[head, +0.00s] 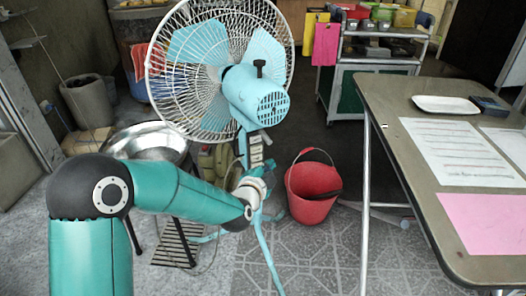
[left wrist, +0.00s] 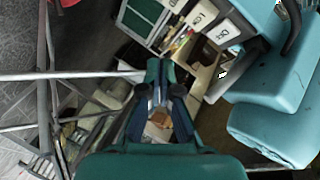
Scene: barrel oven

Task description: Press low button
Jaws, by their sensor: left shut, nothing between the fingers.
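A light-blue standing fan (head: 258,95) with a white wire cage is in the middle of the head view. Its column carries a row of pale buttons (head: 256,150) with dark marks. In the left wrist view, the pale labelled buttons (left wrist: 224,32) run along the upper right. The lettering is too small for me to tell which is the low button. My left gripper (head: 260,178) is just below the button row in the head view. In the left wrist view its fingers (left wrist: 158,78) are together and empty, apart from the buttons in the picture. My right gripper is not in view.
A red bucket (head: 313,190) stands on the floor right of the fan. A metal bowl (head: 150,145) is behind my left arm. A table (head: 400,105) with papers fills the right side. A cart (head: 345,75) stands at the back.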

